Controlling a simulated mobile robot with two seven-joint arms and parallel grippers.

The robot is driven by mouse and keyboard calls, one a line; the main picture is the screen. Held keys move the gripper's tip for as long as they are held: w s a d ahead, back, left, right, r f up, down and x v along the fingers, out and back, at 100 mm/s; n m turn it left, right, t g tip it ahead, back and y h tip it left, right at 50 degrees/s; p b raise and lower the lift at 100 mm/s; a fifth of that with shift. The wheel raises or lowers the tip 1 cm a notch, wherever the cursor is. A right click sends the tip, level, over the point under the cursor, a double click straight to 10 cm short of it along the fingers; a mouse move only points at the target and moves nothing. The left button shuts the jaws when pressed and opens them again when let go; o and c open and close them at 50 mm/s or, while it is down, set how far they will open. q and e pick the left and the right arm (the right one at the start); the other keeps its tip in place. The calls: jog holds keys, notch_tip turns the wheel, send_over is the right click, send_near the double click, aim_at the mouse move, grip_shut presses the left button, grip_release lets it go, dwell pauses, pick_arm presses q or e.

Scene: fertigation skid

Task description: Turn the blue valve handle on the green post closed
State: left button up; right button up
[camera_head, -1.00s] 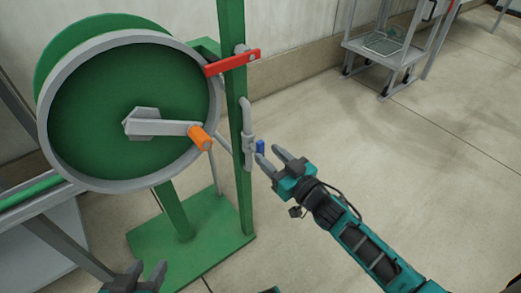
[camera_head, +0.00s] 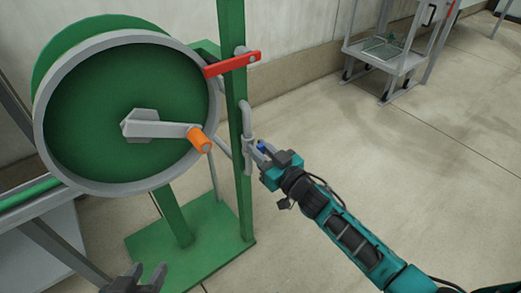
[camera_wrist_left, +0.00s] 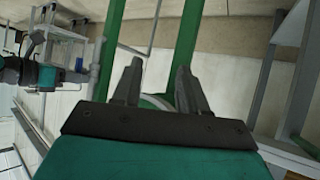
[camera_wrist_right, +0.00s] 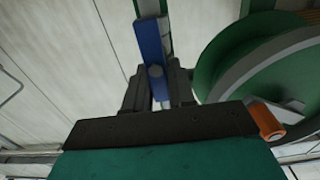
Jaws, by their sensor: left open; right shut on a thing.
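The green post (camera_head: 237,110) stands upright in the head view. A grey pipe with a valve (camera_head: 246,145) runs along its right side. The small blue valve handle (camera_head: 262,147) is mostly covered by my right gripper (camera_head: 266,152). In the right wrist view the blue handle (camera_wrist_right: 151,45) is a long bar between the jaws of my right gripper (camera_wrist_right: 160,88), which is shut on it. My left gripper (camera_head: 140,274) is open and empty at the bottom of the head view, left of the post. Its spread fingers fill the middle of the left wrist view (camera_wrist_left: 158,82).
A big green reel (camera_head: 125,110) with an orange crank grip (camera_head: 199,139) stands left of the post. A red lever (camera_head: 231,64) sticks out higher on the post. A grey wheeled cart (camera_head: 390,60) stands behind.

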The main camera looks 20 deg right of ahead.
grip_shut()
